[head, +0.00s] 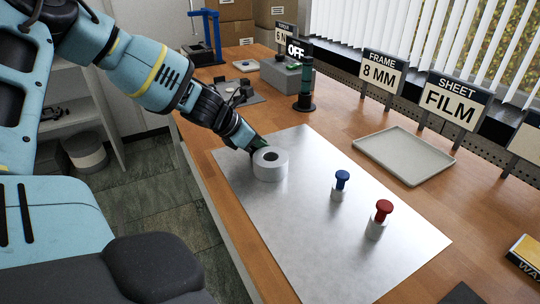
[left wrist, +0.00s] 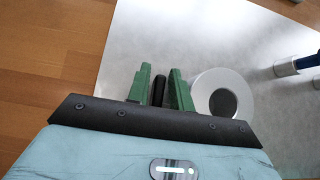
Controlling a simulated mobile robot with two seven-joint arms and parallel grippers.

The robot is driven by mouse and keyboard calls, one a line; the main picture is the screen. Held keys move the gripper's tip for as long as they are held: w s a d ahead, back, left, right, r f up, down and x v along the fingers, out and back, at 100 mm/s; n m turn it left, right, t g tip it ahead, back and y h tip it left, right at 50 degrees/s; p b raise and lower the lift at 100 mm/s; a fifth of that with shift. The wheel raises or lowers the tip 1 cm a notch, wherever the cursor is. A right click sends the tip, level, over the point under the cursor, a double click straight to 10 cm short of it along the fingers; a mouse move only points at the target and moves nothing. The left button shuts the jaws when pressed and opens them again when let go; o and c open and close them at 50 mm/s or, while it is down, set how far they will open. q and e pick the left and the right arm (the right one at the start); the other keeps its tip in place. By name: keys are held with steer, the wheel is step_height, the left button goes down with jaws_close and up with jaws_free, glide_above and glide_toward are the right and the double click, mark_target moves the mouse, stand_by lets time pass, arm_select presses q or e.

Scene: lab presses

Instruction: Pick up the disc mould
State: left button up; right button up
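The disc mould (head: 270,168), a short pale grey cylinder with a dark round hole in its top, stands upright on the metal sheet (head: 300,215). My left gripper (head: 258,146) reaches down to its far left edge in the head view. In the left wrist view, the green fingers (left wrist: 160,88) are apart, with a dark upright shape between them. There the mould (left wrist: 238,82) lies just right of the right finger, not between the fingers. Whether that finger touches it cannot be told. My right gripper is not in view.
A blue-knobbed piece (head: 341,182) and a red-knobbed piece (head: 381,212) stand on the sheet to the right. A shallow grey tray (head: 404,155) lies behind them. The sheet's front part is clear.

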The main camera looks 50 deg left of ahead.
arm_select(q)
jaws_close()
steer(key=shift+r, duration=0.1)
steer(key=shift+w+r, duration=0.1)
steer(key=shift+r, duration=0.55)
step_height(320, 180, up, 3)
steer(key=shift+f+p, duration=0.2)
steer(key=shift+p, duration=0.2)
steer(key=s+a, duration=0.1)
steer(key=s, duration=0.4)
steer(key=s+a+p, duration=0.1)
steer(key=s+a, duration=0.1)
steer(key=s, duration=0.3)
steer(key=s+a+r+p, duration=0.1)
steer(key=s+a, duration=0.1)
steer(key=s, duration=0.3)
steer(key=shift+s, duration=0.15)
